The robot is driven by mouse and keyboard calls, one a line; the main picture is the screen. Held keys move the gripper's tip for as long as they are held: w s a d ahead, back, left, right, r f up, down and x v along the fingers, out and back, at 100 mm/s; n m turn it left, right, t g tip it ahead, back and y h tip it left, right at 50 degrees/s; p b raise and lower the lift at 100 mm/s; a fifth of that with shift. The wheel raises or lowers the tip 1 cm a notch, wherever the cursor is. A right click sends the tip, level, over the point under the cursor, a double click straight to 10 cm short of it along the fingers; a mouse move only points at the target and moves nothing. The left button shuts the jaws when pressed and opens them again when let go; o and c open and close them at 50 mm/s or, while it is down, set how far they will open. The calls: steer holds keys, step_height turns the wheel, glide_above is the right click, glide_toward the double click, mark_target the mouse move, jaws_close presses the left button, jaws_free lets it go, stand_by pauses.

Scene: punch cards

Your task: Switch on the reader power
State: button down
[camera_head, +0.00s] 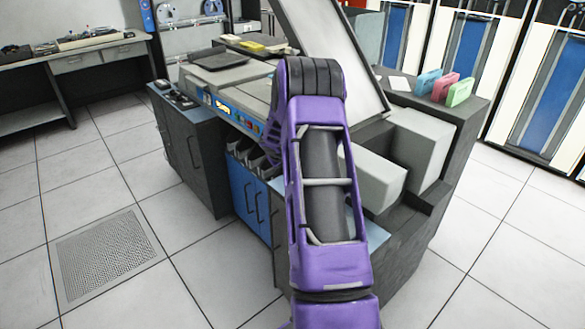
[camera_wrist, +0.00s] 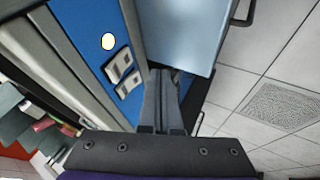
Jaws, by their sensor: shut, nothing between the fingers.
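The card reader (camera_head: 228,77) is a grey machine with a blue control strip (camera_head: 232,113) along its front, partly behind my purple arm. In the wrist view the blue panel (camera_wrist: 84,28) shows close up. It has a round pale yellow lamp or button (camera_wrist: 108,42) and two grey switch plates (camera_wrist: 118,63) (camera_wrist: 129,84) beside it. I cannot tell which control is the power switch or how each is set. My gripper (camera_wrist: 161,74) is shut and empty, its fingertips just right of the switch plates; contact cannot be told. The arm hides the gripper in the head view.
Blue cabinet doors (camera_head: 246,192) stand below the control strip. Pale blocks (camera_head: 374,178) and coloured card boxes (camera_head: 459,92) are on the machine's right side. A desk (camera_head: 85,58) stands at far left. The tiled floor at front left is clear, with a vent grille (camera_head: 105,256).

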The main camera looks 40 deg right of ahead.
steer(key=a+v, duration=0.1)
steer(key=v, duration=0.7)
steer(key=shift+a, duration=0.25)
steer(key=shift+s+f, duration=0.1)
